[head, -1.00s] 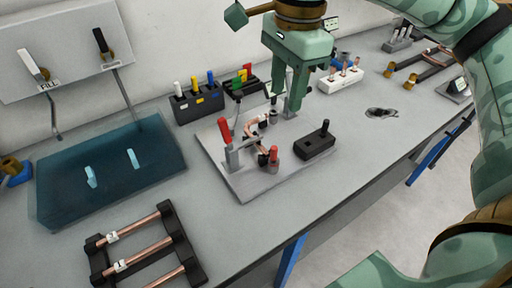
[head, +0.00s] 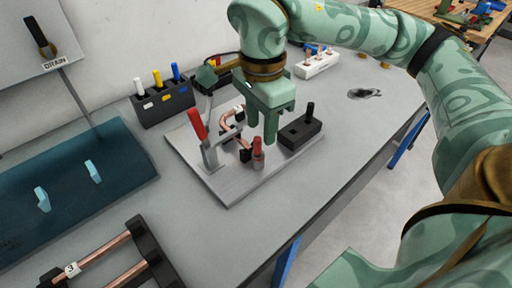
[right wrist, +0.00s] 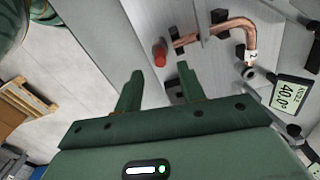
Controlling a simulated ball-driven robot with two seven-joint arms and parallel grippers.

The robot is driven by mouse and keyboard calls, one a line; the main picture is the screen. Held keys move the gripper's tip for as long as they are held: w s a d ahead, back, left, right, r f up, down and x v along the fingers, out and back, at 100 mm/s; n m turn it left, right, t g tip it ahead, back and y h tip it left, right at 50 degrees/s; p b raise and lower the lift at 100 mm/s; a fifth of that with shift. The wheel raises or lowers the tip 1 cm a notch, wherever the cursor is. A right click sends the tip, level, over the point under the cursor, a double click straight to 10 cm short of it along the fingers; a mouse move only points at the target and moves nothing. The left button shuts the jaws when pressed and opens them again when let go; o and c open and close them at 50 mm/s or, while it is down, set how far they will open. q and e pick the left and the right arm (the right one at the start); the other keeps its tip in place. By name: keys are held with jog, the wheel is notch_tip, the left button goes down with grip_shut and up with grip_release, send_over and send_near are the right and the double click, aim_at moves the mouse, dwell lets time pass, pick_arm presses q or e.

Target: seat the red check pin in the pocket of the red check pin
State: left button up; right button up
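The red check pin (head: 258,149) stands upright in a grey holder near the front of the grey plate (head: 225,184). In the right wrist view its round red top (right wrist: 160,54) lies beyond and between my fingertips. My right gripper (head: 262,133) is open and empty, just above and behind the pin; its two spread fingers also show in the right wrist view (right wrist: 158,78). A black block (head: 301,134) right of the pin holds a black-topped pin and has a dark opening on top. I cannot tell whether that opening is the red pin's pocket. My left gripper is not in view.
A red-handled clamp (head: 198,124) and a bent copper tube (head: 232,127) stand on the plate left of the pin. An angle display (right wrist: 291,94) reads 40.0°. A blue bath (head: 70,235) and tube rack (head: 146,240) lie left. The bench front at right is clear.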

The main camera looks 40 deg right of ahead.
aim_at(257, 138)
jog(key=f, duration=0.1)
jog(key=f+b, duration=0.1)
jog(key=f, duration=0.2)
jog(key=shift+w+a+f+b, duration=0.2)
jog(key=shift+a+f+b, duration=0.05)
jog(key=shift+a+b, duration=0.05)
jog(key=shift+r, duration=0.15)
grip_shut()
